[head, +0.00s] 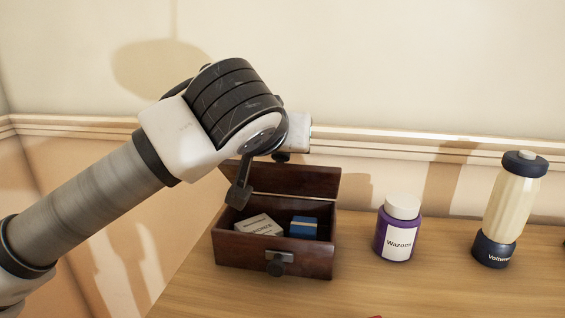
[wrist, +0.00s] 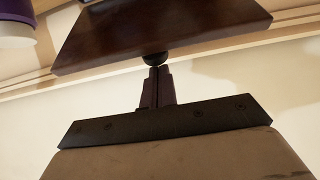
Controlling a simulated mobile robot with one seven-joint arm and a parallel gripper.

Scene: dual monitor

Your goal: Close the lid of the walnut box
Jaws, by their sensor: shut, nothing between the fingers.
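The walnut box (head: 240,252) stands on the table with its lid (head: 300,183) raised at the back, so it is open. In the wrist view the lid (wrist: 165,35) is a dark brown panel, seen upside down. A dark round knob (wrist: 155,57) sits at the lid's edge. My gripper (wrist: 157,75) is shut and empty, its fingertips at this knob; I cannot tell whether they touch.
A pale labelled box (head: 259,225) and a blue box (head: 304,226) lie inside the walnut box. A purple jar (head: 398,232) and a cream bottle (head: 510,205) stand to the right. The wall (head: 400,70) is close behind. Some table in front is bare.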

